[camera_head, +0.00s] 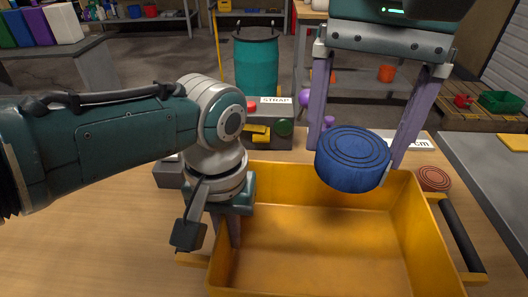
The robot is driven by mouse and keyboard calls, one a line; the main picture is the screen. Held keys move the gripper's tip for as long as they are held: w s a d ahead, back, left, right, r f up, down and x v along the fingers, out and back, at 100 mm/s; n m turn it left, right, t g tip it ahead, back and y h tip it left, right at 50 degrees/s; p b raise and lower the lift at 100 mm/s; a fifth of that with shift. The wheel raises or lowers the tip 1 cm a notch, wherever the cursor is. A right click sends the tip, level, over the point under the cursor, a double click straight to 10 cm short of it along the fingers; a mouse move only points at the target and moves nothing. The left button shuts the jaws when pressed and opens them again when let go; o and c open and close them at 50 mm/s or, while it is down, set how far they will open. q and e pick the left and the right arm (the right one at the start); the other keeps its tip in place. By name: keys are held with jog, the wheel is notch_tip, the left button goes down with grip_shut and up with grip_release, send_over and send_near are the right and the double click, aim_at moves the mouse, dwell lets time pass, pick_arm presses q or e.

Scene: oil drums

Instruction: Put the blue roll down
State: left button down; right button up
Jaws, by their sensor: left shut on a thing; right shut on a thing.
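The blue roll (352,158) is a short ribbed cylinder, held upright above the back right part of the yellow tray (425,235). My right gripper (355,150) comes down from the top, with its two long purple fingers on either side of the roll and shut on it. The visible floor of the tray is bare. My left gripper (228,228) points down at the tray's left wall and is shut on it. Its exact contact is partly hidden by the gripper itself.
A grey box with coloured buttons (270,130) and a label reading STRAP stands behind the tray. A reddish-brown disc (433,178) lies right of the roll, near the tray's black handle (461,235). A teal drum (256,62) stands farther back. Table is clear at front left.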

jog(key=s+f+m, duration=0.3)
jog(key=f+m, duration=0.6)
jog(key=m, duration=0.2)
send_over(324, 274)
jog(key=shift+m, duration=0.3)
notch_tip(324, 274, down, 5)
jog(key=shift+s+f, duration=0.1)
jog(key=shift+f, duration=2.45)
jog(key=o, duration=1.3)
jog(key=shift+f, duration=0.15)
jog(key=shift+c, duration=0.2)
